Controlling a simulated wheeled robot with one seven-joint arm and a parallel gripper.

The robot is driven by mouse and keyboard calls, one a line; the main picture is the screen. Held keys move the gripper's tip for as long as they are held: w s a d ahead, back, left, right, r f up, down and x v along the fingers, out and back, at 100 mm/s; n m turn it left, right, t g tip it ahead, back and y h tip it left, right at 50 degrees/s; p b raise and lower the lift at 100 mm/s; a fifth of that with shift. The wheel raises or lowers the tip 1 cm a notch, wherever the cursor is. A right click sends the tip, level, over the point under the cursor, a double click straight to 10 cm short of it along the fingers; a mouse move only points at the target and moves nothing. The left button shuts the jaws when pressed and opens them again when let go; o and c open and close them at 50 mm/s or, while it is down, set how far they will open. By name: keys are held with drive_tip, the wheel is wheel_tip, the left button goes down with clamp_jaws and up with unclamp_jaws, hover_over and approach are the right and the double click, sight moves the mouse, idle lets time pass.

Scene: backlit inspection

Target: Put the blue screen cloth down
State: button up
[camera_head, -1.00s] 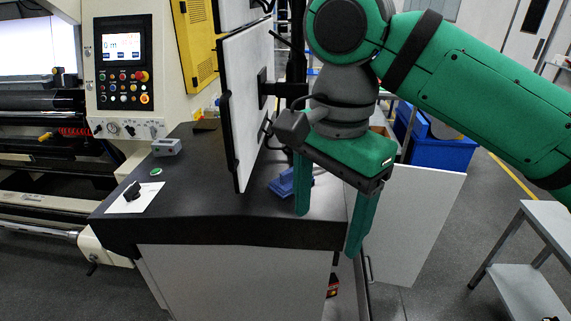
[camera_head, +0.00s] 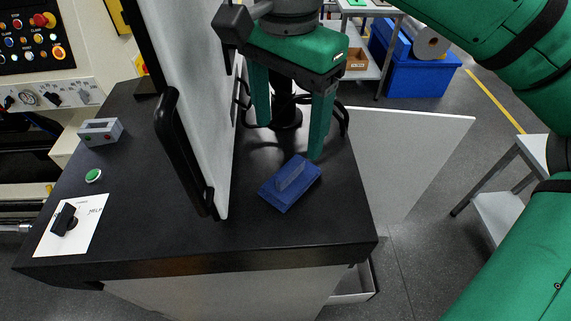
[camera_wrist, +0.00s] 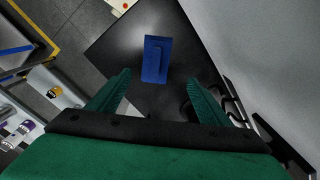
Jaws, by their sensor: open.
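The blue screen cloth (camera_head: 290,184) lies on the black desk top, right of the monitor's lower edge. It has a raised, folded ridge along its middle. In the wrist view the cloth (camera_wrist: 156,60) lies ahead of and between the fingertips. My gripper (camera_head: 293,140) is open and empty, its two green fingers pointing down above the desk, behind the cloth in the head view. In the wrist view my gripper (camera_wrist: 160,95) has its fingers wide apart, and neither touches the cloth.
A monitor (camera_head: 190,100) stands upright at the left of my gripper. A grey button box (camera_head: 100,132), a green button (camera_head: 93,175) and a paper sheet with a black knob (camera_head: 70,225) are on the desk's left. The desk's front right (camera_head: 320,230) is clear.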

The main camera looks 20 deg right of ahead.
sight(291, 169)
wheel_tip(291, 169, down, 5)
drive_tip(key=shift+r, duration=0.2)
drive_tip(key=shift+s+f, duration=0.25)
drive_tip(key=shift+f, duration=0.3)
drive_tip(key=f, duration=0.4)
drive_tip(key=shift+s+d, duration=0.1)
drive_tip(key=shift+s, duration=0.1)
drive_tip(key=shift+w, duration=0.1)
drive_tip(key=c, duration=0.9)
drive_tip(key=shift+s, duration=0.2)
drive_tip(key=c, duration=0.3)
drive_tip(key=shift+r, duration=0.15)
